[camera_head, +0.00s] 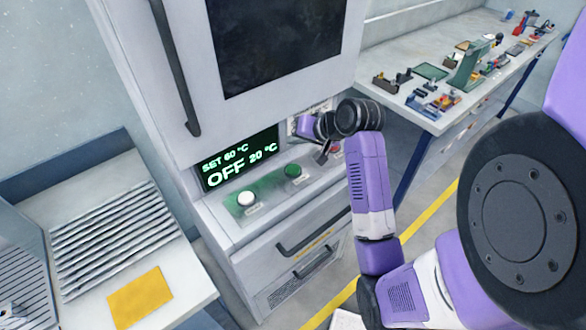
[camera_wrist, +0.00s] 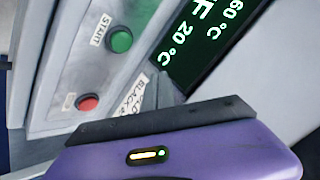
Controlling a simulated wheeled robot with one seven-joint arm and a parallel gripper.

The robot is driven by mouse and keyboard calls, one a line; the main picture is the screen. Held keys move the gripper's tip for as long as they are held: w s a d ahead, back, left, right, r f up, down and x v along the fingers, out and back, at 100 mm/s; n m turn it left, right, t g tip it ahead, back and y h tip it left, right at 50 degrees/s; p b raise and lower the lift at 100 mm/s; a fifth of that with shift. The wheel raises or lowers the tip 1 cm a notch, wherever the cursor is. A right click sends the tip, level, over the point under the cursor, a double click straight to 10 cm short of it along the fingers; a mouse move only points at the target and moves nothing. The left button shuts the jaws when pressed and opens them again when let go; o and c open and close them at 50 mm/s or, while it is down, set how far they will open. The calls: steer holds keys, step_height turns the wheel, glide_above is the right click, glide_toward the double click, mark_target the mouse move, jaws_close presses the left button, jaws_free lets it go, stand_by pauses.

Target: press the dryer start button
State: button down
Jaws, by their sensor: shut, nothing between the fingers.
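The dryer (camera_head: 222,215) has a slanted control panel below its door. The green start button (camera_head: 293,170) sits on this panel, and the wrist view shows it (camera_wrist: 119,40) beside a START label. A red button (camera_wrist: 88,103) lies farther along the panel; in the head view it (camera_head: 336,149) is partly hidden by my gripper. My gripper (camera_head: 321,155) is shut and empty, above the panel's right end, to the right of the green button and apart from it. In the wrist view the green button is beyond my gripper's dark edge, upper left.
The lit display (camera_head: 238,162) reads SET 60 °C, OFF, 20 °C. A white button (camera_head: 246,198) sits left of the green one. Drawer handles (camera_head: 313,231) stick out below. A workbench (camera_head: 410,118) with small parts stands at right, a ribbed-tray counter (camera_head: 190,275) at left.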

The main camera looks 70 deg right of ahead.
steer(key=b, duration=0.6)
glide_above(295, 170)
step_height(295, 170, down, 6)
steer(key=shift+f, duration=1.1)
steer(key=shift+f, duration=0.1)
stand_by(0.8)
steer(key=shift+f, duration=0.3)
steer(key=shift+f+b, duration=0.35)
steer(key=shift+f, duration=0.2)
stand_by(0.6)
steer(key=shift+r, duration=0.1)
steer(key=shift+r+p, duration=0.85)
steer(key=shift+p, duration=0.25)
steer(key=shift+r, duration=0.1)
